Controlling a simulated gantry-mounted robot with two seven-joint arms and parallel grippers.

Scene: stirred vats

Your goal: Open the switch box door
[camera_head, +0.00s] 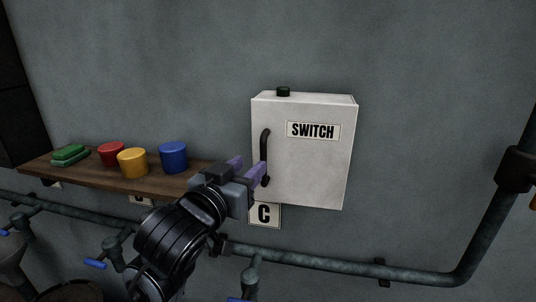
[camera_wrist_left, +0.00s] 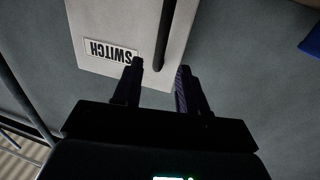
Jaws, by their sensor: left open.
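The white switch box (camera_head: 312,165) hangs on the grey wall with its door shut. Its label "SWITCH" (camera_head: 313,131) is on the door front. A dark vertical handle (camera_head: 265,148) sits along the door's left edge. My left gripper (camera_head: 249,171) is at the handle's lower end, open, and its purple fingers partly hide that end. In the left wrist view the box (camera_wrist_left: 100,30) appears upside down, and the handle (camera_wrist_left: 164,38) comes down between the two open fingers (camera_wrist_left: 158,85). I cannot tell whether the fingers touch it. My right gripper is not in view.
A wooden shelf (camera_head: 90,174) at left holds a red pot (camera_head: 111,153), a yellow pot (camera_head: 132,162), a blue pot (camera_head: 173,156) and a green block (camera_head: 70,154). A pipe (camera_head: 330,265) runs beneath.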

